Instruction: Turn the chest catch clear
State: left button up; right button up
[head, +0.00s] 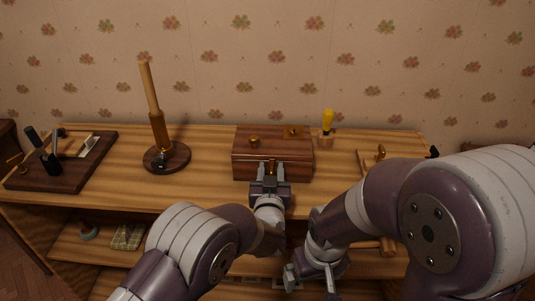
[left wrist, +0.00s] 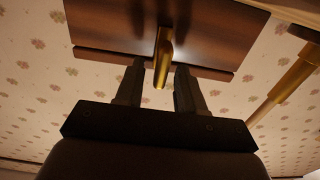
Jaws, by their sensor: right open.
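The chest (head: 250,163) is a dark reddish wooden box with a closed lid, standing on the wooden table top. Its brass catch (head: 271,167) is on the front face. My left gripper (head: 271,178) is at the chest's front. In the left wrist view the catch (left wrist: 164,55) shows as a brass bar between the two fingers (left wrist: 158,80), with a gap on each side, so the gripper is open around it. My right gripper (head: 316,277) is open and empty, low in front of the table's edge and away from the chest.
Left of the chest stand a round dark base with an upright wooden rod (head: 155,110) and a dark board with black handles (head: 60,165). A yellow-handled tool (head: 327,122) stands behind right. A wooden frame (head: 375,170) lies right. Small items sit on the shelf below (head: 128,236).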

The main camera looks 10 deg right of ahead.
pick_arm(q)
jog(key=shift+w+d, duration=0.15)
jog(key=shift+w, duration=0.2)
jog(key=shift+s+r, duration=0.15)
jog(key=shift+s, duration=0.1)
jog(key=shift+c, duration=0.6)
grip_shut()
pick_arm(e)
jog(key=shift+w+r, duration=0.1)
jog(key=shift+w, duration=0.15)
